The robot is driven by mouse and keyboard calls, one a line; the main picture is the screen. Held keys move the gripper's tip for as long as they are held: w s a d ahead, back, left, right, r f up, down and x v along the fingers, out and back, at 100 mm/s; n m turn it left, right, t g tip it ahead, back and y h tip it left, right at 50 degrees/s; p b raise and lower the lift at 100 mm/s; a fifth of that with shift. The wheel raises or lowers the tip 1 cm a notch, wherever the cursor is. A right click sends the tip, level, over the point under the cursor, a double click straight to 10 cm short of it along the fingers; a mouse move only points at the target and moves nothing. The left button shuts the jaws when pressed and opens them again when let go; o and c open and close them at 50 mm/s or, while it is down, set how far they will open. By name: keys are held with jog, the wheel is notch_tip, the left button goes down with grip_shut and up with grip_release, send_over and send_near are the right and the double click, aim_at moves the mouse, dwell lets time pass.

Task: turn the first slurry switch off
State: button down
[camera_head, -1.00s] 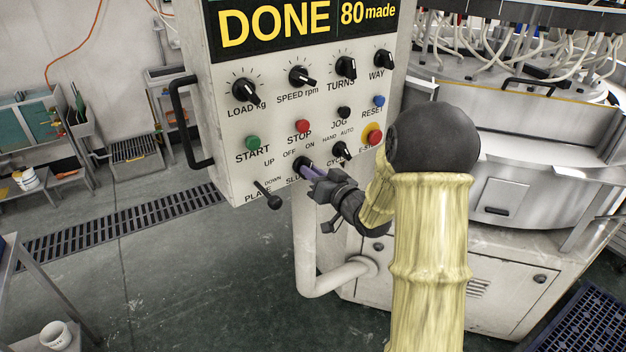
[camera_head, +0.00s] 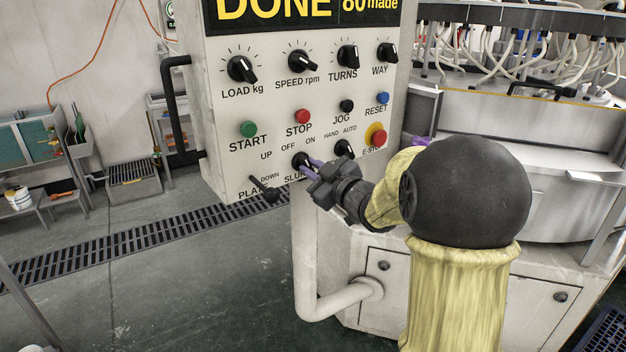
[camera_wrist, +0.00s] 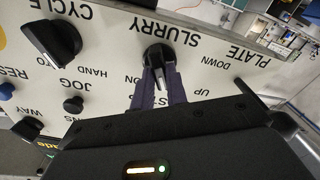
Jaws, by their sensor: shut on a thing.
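The slurry switch is a black rotary knob (camera_head: 300,160) low on the white control panel, with OFF and ON printed above it. It also shows in the wrist view (camera_wrist: 158,56), under the upside-down word SLURRY. My gripper (camera_head: 309,164) reaches it from the right and front. Its two purple fingers (camera_wrist: 158,88) lie one on each side of the knob's black grip and are shut on it. In the wrist view the grip runs down between the fingers. My gripper partly hides the SLURRY label in the head view, so I cannot tell the pointer's exact setting.
The platen lever (camera_head: 264,188) sticks out just left of the slurry switch. The cycle knob (camera_head: 344,149) and the red emergency stop (camera_head: 377,138) are close on the right. A black handle (camera_head: 172,110) is on the panel's left side. A white pipe (camera_head: 305,255) runs below.

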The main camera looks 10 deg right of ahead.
jog(key=shift+n, duration=0.4)
jog(key=c, duration=1.4)
grip_release()
jog(key=b+v, duration=0.1)
jog(key=v, duration=1.6)
jog(key=shift+s+b, duration=0.25)
jog(key=shift+b, duration=0.1)
